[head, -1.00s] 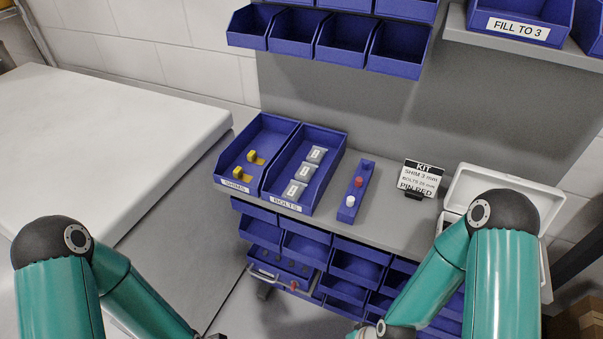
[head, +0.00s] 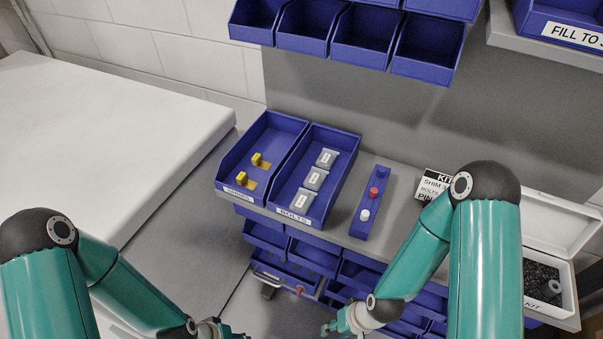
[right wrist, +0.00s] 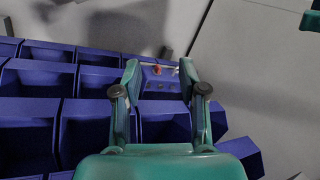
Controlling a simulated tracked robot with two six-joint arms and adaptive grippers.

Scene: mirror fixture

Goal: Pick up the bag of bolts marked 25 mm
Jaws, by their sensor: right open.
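Three grey bags with white labels lie in a row in the blue BOLTS bin (head: 345,172): a far one (head: 327,158), a middle one (head: 314,178) and a near one (head: 302,200). Their markings are too small to read. My right gripper (head: 330,330) is at the bottom edge of the head view, in front of and below the bin, clear of the bags. In the right wrist view it (right wrist: 159,72) is open and empty, facing blue drawer bins. My left gripper (head: 222,331) barely shows at the bottom edge; its jaws are cut off.
The SHIMS bin (head: 287,125) with yellow pieces stands left of the bolts. A blue pin holder (head: 376,187) stands to the right. An open white kit box (head: 560,300) is at far right. Blue bins hang above.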

